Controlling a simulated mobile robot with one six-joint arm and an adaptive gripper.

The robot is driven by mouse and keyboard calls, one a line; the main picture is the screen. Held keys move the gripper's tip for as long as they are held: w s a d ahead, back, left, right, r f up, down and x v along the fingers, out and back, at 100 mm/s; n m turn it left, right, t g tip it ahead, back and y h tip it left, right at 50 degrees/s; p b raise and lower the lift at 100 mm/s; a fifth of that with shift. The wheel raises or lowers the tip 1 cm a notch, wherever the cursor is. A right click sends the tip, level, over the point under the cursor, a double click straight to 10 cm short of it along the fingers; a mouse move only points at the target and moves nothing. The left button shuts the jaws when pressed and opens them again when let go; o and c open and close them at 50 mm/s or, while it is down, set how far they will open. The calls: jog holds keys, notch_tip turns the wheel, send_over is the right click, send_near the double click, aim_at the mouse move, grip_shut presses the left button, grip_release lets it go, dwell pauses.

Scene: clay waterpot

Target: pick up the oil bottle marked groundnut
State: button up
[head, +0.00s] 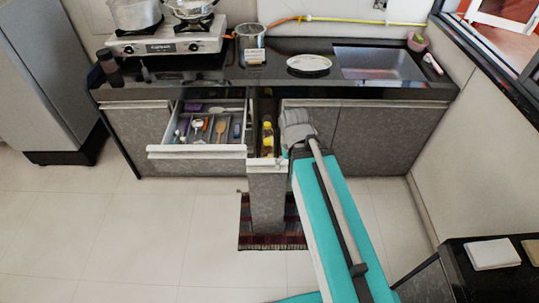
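My arm reaches forward to the right side of this pull-out. My gripper (297,150) seems to be at the arm's end, just right of the bottle and apart from it. Its fingers cannot be made out, and the arm links partly hide this area.
A wide drawer (196,153) with utensils stands open left of the pull-out. Closed cabinets (385,140) are on the right. A stove (168,42), a steel container (250,40), a plate (309,63) and a sink (376,64) are on the counter. A striped mat (285,240) lies below.

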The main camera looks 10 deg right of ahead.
jog(key=shift+r, duration=0.15)
notch_tip(320, 180, up, 17)
jog(key=p, duration=1.7)
